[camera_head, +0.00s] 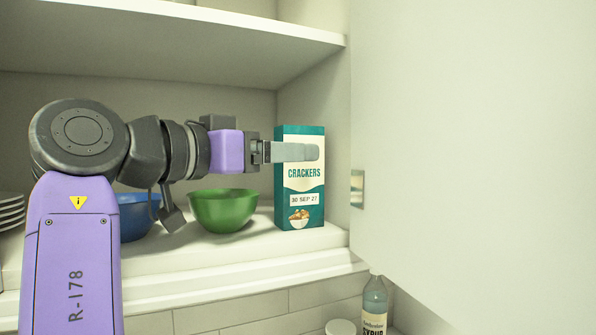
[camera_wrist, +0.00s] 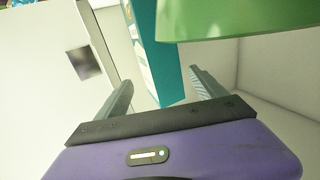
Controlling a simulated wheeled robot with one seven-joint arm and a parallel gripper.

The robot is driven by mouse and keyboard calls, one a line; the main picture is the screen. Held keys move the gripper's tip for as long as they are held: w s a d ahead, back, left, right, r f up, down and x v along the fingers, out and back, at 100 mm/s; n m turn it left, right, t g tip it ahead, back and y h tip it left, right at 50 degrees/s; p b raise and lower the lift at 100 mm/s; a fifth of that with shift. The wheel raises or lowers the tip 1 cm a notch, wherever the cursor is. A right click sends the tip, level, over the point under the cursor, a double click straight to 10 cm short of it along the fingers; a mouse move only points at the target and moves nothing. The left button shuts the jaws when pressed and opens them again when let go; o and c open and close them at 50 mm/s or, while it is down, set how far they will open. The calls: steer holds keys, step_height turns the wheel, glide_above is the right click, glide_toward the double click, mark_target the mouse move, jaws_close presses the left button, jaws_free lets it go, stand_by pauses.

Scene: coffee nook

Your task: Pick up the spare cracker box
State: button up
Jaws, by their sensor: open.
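The cracker box (camera_head: 301,208) is teal and cream with a "CRACKERS" label and a date panel. It stands upright at the right end of the cupboard shelf. My gripper (camera_head: 297,152) is open and overlaps the upper front of the box in the head view. In the wrist view the box (camera_wrist: 169,70) shows between and beyond the two fingers (camera_wrist: 160,90), with its far part running out of the frame. I cannot tell whether a finger touches it.
A green bowl (camera_head: 224,211) stands left of the box, and a blue bowl (camera_head: 138,217) is partly behind my arm. A white cupboard door (camera_head: 460,130) stands open at the right. Stacked plates (camera_head: 11,211) are at far left. A syrup bottle (camera_head: 374,305) stands below.

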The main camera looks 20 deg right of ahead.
steer(key=x, duration=0.2)
steer(key=shift+w+d, duration=0.15)
steer(key=shift+d, duration=0.25)
steer(key=shift+c, duration=0.4)
jaws_close()
